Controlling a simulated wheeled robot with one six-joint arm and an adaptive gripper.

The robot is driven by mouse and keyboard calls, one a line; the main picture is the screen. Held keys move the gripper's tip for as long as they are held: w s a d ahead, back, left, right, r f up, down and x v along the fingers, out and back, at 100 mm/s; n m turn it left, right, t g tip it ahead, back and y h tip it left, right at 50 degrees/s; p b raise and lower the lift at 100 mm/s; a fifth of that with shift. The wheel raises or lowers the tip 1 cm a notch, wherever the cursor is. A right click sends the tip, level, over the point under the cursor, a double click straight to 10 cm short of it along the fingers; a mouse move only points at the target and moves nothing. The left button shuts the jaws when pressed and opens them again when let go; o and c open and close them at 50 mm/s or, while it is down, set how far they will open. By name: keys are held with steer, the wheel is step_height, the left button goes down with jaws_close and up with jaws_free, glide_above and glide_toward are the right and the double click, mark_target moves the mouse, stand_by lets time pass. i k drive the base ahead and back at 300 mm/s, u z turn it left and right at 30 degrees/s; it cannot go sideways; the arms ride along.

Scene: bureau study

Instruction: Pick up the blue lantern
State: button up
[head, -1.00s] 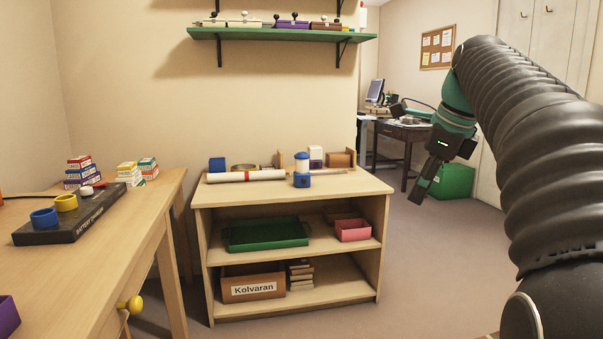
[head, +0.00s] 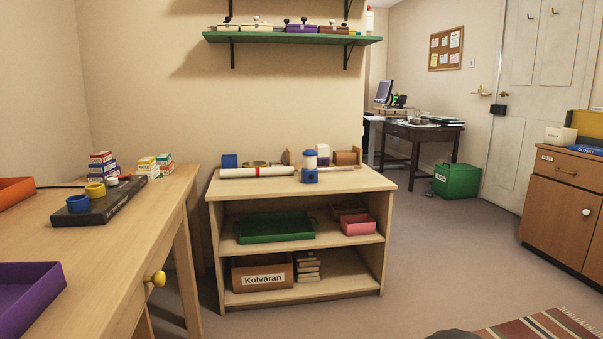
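The blue lantern (head: 310,167) stands upright near the front edge of the low wooden shelf unit's top (head: 350,183). It has a blue base, a pale middle and a blue cap. A white roll with a red band (head: 256,172) lies to its left, and a small white and dark blue item (head: 322,153) stands behind it. My gripper is out of view.
A wooden table (head: 110,235) at left holds a black battery charger (head: 105,204), a purple tray (head: 25,292) and several small boxes. A green wall shelf (head: 290,38) hangs above. A striped rug (head: 540,327) lies at lower right. The floor right of the unit is clear.

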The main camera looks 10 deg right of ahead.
mark_target(309, 167)
steer(key=z, duration=0.8)
steer(key=i, duration=1.05)
steer(key=u, duration=1.1)
steer(key=i, duration=0.85)
steer(key=u, duration=0.9)
